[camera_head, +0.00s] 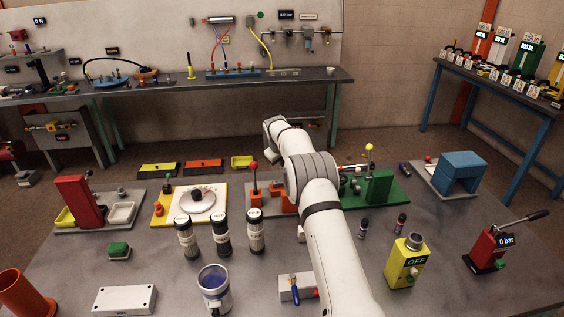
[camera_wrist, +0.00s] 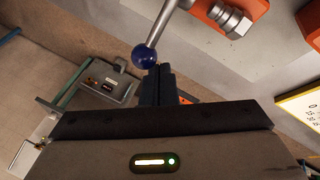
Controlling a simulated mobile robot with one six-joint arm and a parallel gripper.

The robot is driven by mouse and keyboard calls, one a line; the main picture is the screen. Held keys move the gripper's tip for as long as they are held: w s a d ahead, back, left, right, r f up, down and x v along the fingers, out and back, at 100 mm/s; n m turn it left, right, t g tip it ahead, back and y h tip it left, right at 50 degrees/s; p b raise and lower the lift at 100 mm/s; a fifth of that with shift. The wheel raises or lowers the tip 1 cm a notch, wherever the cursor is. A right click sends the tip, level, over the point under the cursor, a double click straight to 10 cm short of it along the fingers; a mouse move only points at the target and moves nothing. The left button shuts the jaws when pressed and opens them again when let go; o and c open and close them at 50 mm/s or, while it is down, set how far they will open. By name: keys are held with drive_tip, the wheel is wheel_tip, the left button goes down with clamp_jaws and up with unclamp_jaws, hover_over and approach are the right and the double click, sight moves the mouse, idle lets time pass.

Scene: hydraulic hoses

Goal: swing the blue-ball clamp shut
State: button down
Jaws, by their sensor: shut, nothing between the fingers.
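The blue ball (camera_wrist: 145,57) sits at the end of a bare metal rod (camera_wrist: 162,24) in the wrist view. The rod runs up and right, out of the picture's top edge. My gripper (camera_wrist: 163,70) is shut and empty, its dark fingertips right beside the ball's lower right side. I cannot tell whether they touch. An orange part with a metal bolt (camera_wrist: 233,20) shows to the right. In the head view, orange clamp parts (camera_head: 284,201) stand on a grey board left of my arm. The blue ball and my gripper are hidden there.
A red-ball lever (camera_head: 254,181) stands left of the orange parts. A green block with a yellow-ball lever (camera_head: 379,187) stands right of my arm. A dial board (camera_head: 197,201) is farther left.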

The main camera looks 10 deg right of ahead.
drive_tip(key=shift+s+f+b, duration=0.1)
drive_tip(key=shift+b, duration=0.2)
drive_tip(key=shift+s+b, duration=0.7)
drive_tip(key=shift+b, duration=0.05)
drive_tip(key=a+r, duration=0.5)
drive_tip(key=r, duration=0.6)
drive_tip(key=shift+s+r, duration=0.2)
drive_tip(key=shift+r, duration=0.15)
